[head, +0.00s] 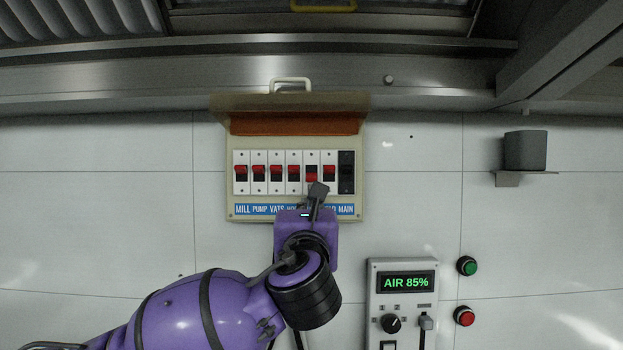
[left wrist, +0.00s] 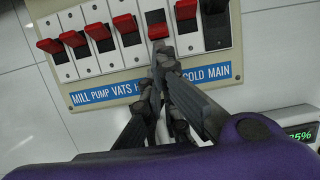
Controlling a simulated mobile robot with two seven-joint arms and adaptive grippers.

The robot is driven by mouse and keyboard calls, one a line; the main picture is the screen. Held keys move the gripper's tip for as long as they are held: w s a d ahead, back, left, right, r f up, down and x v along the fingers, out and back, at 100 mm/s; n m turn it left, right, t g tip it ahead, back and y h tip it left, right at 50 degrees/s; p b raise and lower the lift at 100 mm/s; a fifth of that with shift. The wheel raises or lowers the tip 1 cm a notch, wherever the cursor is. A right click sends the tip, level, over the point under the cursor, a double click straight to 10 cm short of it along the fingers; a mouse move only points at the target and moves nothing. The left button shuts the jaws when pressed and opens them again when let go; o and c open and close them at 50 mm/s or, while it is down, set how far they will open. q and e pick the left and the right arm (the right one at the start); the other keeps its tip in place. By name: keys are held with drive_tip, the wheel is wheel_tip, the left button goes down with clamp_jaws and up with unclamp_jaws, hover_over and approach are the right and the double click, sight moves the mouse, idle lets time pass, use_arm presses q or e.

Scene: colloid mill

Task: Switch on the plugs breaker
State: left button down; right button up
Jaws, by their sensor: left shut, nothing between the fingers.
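The breaker panel (head: 231,185) is a cream box on the wall with its lid raised. It has a row of several red switches and a black one at the right. The fifth switch (head: 311,179) has its red lever lower than its neighbours. Its label is hidden behind my gripper; the readable ones include MILL, PUMP, VATS, COLD and MAIN. My left gripper (head: 318,189) is shut and empty, its tips just below that fifth lever. In the left wrist view the gripper (left wrist: 165,60) covers the lower part of that switch; whether it touches the lever is unclear.
The raised lid (head: 290,103) overhangs the switches. Below right are a control box reading AIR 85% (head: 405,264), a green button (head: 467,266) and a red button (head: 465,316). A grey block (head: 525,150) sits on a small shelf at the right.

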sight(307, 183)
use_arm(q)
drive_tip(key=shift+s+r, duration=0.1)
drive_tip(key=shift+r, duration=1.65)
drive_tip(key=shift+f, duration=0.65)
drive_tip(key=r+v, duration=0.2)
drive_tip(key=v, duration=0.5)
drive_tip(key=shift+s, duration=0.55)
drive_tip(key=shift+f, duration=0.2)
